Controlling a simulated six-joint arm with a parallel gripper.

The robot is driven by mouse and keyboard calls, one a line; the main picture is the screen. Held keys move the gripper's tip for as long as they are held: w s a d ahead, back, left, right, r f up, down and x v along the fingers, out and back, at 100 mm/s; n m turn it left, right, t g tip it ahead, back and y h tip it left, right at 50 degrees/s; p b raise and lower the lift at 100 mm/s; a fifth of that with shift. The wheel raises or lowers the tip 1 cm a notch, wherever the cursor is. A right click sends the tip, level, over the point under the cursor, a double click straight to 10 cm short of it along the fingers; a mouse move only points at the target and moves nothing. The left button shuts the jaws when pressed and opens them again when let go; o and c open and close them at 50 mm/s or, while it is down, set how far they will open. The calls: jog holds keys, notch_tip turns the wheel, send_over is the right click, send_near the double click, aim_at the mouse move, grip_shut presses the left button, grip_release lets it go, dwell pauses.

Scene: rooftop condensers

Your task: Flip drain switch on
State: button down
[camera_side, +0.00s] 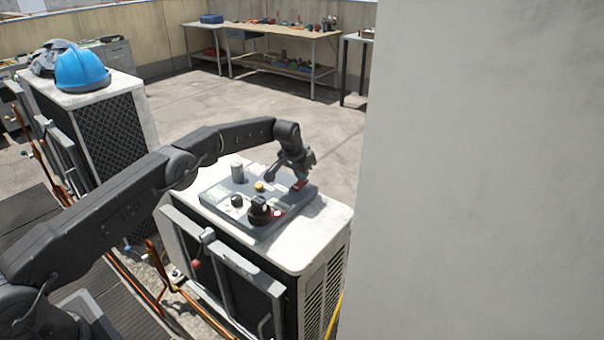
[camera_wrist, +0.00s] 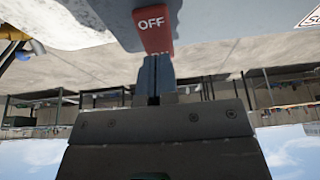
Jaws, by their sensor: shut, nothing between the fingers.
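The drain switch is a red rocker (camera_wrist: 155,30) with OFF in white letters, seen close in the wrist view. More white lettering at its lower edge is partly hidden behind my fingers. In the side view the red switch (camera_side: 300,185) is at the right end of a grey control panel (camera_side: 212,194) on a white condenser. My gripper (camera_wrist: 154,60) is shut and empty, its fingertips at the lettered lower edge of the rocker. I cannot tell whether they touch. In the side view my gripper (camera_side: 302,177) points down at the switch.
The panel also carries a yellow button (camera_side: 259,187), a grey cylinder (camera_side: 237,172), a small black knob (camera_side: 237,201) and a larger black knob (camera_side: 259,210). A red-tipped lever (camera_side: 196,264) is on the condenser's front. A pale wall (camera_side: 490,170) fills the right.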

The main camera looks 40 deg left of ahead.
jog(key=shift+f, duration=0.1)
dwell(0.3)
jog(key=shift+w+f, duration=0.25)
jog(key=shift+f, duration=0.15)
jog(key=shift+s, duration=0.15)
jog(key=shift+s+r, duration=0.2)
jog(key=shift+s, duration=0.5)
jog(key=v, duration=1.4)
jog(key=shift+w+r, duration=0.15)
jog(key=shift+w, duration=0.25)
jog(key=shift+w, duration=0.1)
jog(key=shift+w+r, duration=0.2)
jog(key=shift+w, duration=0.35)
